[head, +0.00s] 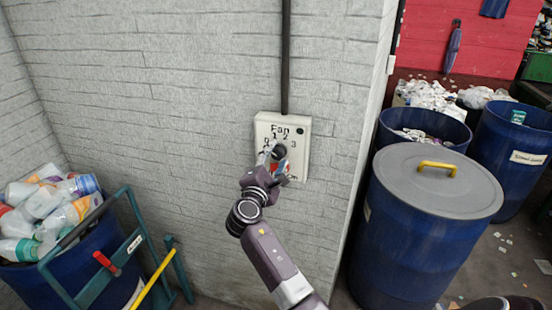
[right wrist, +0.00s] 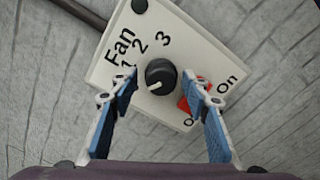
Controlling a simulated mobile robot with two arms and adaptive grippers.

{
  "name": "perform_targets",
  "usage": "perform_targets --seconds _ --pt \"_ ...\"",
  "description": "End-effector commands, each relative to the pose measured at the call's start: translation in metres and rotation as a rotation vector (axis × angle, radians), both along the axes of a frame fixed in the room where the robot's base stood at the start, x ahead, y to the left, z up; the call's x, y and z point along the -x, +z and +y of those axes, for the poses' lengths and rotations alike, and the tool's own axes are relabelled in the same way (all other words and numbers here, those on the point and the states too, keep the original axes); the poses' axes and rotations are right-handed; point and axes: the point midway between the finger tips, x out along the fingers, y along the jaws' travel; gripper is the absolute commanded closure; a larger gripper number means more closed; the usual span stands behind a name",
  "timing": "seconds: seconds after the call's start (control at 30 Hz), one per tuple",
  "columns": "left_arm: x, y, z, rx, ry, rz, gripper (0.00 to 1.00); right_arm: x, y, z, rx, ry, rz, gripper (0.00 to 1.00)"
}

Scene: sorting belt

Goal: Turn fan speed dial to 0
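The fan control box (head: 296,125) is a pale panel on the brick wall, marked "Fan" with speed numbers. Its black round dial (right wrist: 161,73) carries a white pointer mark, aimed toward the lower left in the right wrist view. The numbers 1, 2 and 3 show; the 0 is hidden in that view, and the left finger covers part of the panel. My right gripper (right wrist: 160,76) is open, one fingertip on each side of the dial, with small gaps visible. It also shows in front of the box in the head view (head: 274,156). My left gripper is out of view.
A red On/Off switch (right wrist: 188,104) sits beside the dial, close to the right finger. A dark conduit (head: 285,60) runs up from the box.

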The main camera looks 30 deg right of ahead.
Motion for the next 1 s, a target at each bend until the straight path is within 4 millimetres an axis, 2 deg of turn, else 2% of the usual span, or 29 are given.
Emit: perform_targets --seconds 0.37,0.8,1.0 --pt "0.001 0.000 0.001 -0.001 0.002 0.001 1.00 0.004 -0.002 0.006 -0.003 0.002 0.001 0.54" --pt "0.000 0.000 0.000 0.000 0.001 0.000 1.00 0.060 -0.003 0.071 -0.005 0.002 0.001 0.54" --pt "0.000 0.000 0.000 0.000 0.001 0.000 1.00 0.074 -0.002 0.088 -0.003 0.001 0.001 0.54"
